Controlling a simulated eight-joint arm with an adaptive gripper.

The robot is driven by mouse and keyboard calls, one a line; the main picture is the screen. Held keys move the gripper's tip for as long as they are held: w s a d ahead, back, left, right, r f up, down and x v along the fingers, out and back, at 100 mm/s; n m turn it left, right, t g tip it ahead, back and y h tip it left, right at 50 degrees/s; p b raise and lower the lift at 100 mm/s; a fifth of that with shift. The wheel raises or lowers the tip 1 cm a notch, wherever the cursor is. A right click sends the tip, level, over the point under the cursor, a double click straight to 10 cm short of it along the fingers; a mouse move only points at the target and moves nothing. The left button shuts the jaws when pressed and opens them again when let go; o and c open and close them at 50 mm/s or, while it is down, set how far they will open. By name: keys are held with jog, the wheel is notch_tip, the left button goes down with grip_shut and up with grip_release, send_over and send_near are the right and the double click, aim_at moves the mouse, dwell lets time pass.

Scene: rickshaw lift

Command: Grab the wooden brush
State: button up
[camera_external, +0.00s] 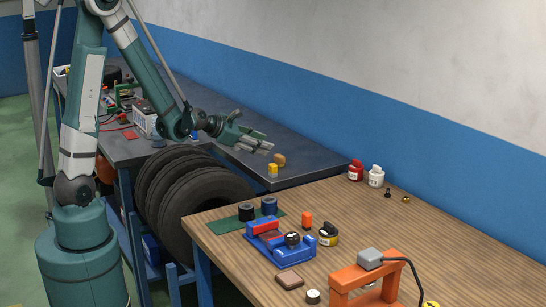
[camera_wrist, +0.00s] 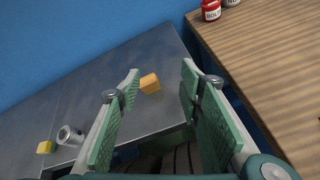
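No object is clearly recognisable as a brush by its bristles. A small orange-brown block (camera_external: 279,159), wood-like in colour, lies on the dark metal workbench near its right end. It also shows in the wrist view (camera_wrist: 149,83), beyond and between my fingertips, touching neither. My gripper (camera_external: 268,148) is over the bench, just left of and above that block in the external view. In the wrist view my gripper (camera_wrist: 160,72) has its two green-padded fingers wide apart, with nothing held. A flat brown block (camera_external: 289,279) lies on the wooden table; what it is cannot be told.
A yellow piece (camera_external: 272,169) sits near the bench's front edge. A metal cylinder (camera_wrist: 70,135) and another yellow piece (camera_wrist: 45,147) lie on the bench at left. Tires (camera_external: 185,190) stand below. The wooden table (camera_external: 400,230) holds a blue vise (camera_external: 285,250) and an orange frame (camera_external: 365,275).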

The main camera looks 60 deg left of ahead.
aim_at(279, 156)
jog(key=w+a+f+n, duration=0.1)
jog(key=f+n, duration=0.1)
jog(key=w+a+f+n+b, duration=0.1)
jog(key=a+f+n, duration=0.1)
jog(key=a+f+n+t+b, duration=0.1)
jog(key=a+f, duration=0.1)
jog(key=shift+w+f+n+y, duration=0.3)
jog(key=shift+w+n+y, duration=0.1)
jog(key=shift+d, duration=0.1)
jog(key=shift+x, duration=1.3)
jog(key=shift+b+x, duration=0.9)
jog(key=shift+x, duration=1.65)
jog(key=shift+c, duration=0.5)
jog(key=c, duration=0.6)
